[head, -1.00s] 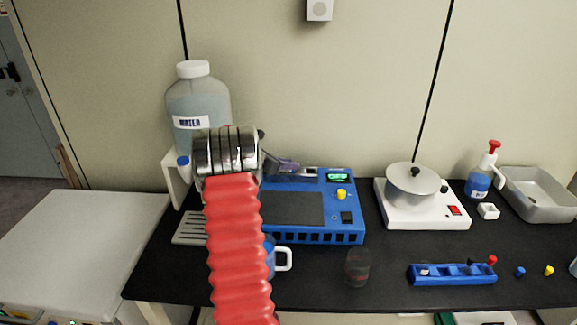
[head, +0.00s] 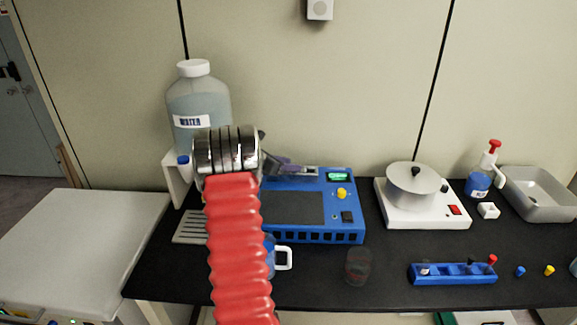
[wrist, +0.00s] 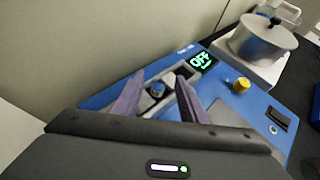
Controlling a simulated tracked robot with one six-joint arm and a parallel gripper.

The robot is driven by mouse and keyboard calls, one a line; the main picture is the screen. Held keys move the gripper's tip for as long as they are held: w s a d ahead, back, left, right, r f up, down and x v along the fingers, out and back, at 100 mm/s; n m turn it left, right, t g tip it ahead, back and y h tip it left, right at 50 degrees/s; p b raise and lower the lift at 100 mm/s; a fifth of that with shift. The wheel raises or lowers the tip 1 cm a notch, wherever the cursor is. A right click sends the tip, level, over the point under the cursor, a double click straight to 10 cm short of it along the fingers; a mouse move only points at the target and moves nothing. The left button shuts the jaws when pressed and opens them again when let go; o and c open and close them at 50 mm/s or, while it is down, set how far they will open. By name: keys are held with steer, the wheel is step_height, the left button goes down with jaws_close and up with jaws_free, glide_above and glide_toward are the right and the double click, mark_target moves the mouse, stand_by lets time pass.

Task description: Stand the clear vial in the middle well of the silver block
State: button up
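My gripper (wrist: 160,82) has two purple fingers, spread apart over the blue machine. A small vial-like piece with a dark blue-grey top (wrist: 157,90) stands between them, with gaps seemingly on both sides. It appears to be at the silver block (wrist: 186,98), which is partly hidden by the fingers; I cannot tell which well it is in. In the head view, my gripper (head: 288,168) shows only partly behind my arm, above the back of the blue machine (head: 345,225). The silver block is mostly hidden there.
The blue rack (head: 452,280) with capped vials is at the front right. A hotplate (head: 430,217) with a pot (head: 412,187) stands right of the machine. A mug (head: 284,258) and a dark glass (head: 358,267) stand in front. A water bottle (head: 197,100) is at the back left.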

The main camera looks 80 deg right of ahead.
steer(key=v, duration=1.2)
steer(key=shift+w+r, duration=0.1)
stand_by(0.5)
steer(key=w+a+r+m+t+y, duration=0.1)
steer(key=w+a+r+m+t, duration=0.2)
steer(key=a, duration=0.7)
steer(key=w+a+r+m+t+y, duration=0.1)
steer(key=w+a+r, duration=0.3)
steer(key=a, duration=0.7)
steer(key=w+a+r+m+t+y, duration=0.15)
steer(key=w+a, duration=0.35)
steer(key=a, duration=0.5)
steer(key=s+a+m+t+y, duration=0.2)
steer(key=a, duration=1)
steer(key=s+a+m+t+y, duration=0.1)
steer(key=s+a+t+y, duration=0.1)
steer(key=a, duration=1)
steer(key=s+a+m+t+y, duration=0.2)
steer(key=s+a+t, duration=0.1)
steer(key=a, duration=0.9)
steer(key=shift+a+f+m+y, duration=0.3)
steer(key=shift+f+m+y, duration=0.05)
steer(key=shift+c, duration=1)
